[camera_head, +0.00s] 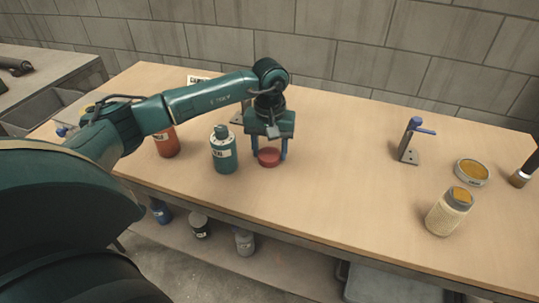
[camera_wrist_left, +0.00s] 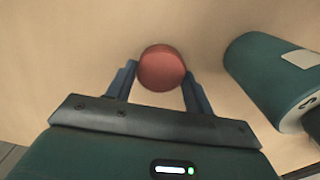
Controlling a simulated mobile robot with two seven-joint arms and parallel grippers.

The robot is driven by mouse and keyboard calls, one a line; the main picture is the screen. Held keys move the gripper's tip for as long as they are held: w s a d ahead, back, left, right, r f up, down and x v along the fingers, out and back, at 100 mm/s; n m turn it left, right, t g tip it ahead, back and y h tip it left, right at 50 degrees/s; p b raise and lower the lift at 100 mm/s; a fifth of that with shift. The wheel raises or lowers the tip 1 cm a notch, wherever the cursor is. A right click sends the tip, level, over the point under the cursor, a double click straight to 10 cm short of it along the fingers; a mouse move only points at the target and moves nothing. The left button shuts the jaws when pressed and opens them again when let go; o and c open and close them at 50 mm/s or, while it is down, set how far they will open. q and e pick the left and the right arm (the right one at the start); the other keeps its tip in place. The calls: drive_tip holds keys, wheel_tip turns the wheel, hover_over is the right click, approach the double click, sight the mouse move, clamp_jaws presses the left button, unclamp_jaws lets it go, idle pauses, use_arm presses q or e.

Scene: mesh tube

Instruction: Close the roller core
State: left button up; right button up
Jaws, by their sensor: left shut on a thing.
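My left gripper (camera_head: 269,150) points down at the table and is shut on a round red cap (camera_head: 269,158), at or just above the table top. In the left wrist view, the red cap (camera_wrist_left: 162,67) sits between the two blue fingers (camera_wrist_left: 160,80). A pale mesh-like cylinder (camera_head: 446,216) with a grey collar and orange-brown top stands tilted in the picture at the front right; it may be the roller core. My right gripper is not in view.
A green bottle (camera_head: 223,152) stands just left of my left gripper, and an orange bottle (camera_head: 167,142) beyond it. At the right are a blue-handled stand (camera_head: 408,145), a round tin (camera_head: 471,171) and a dark cylinder (camera_head: 525,168). The table middle is clear.

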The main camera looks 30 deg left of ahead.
sight(270, 153)
use_arm(q)
wheel_tip(270, 153, up, 10)
idle(0.6)
idle(0.4)
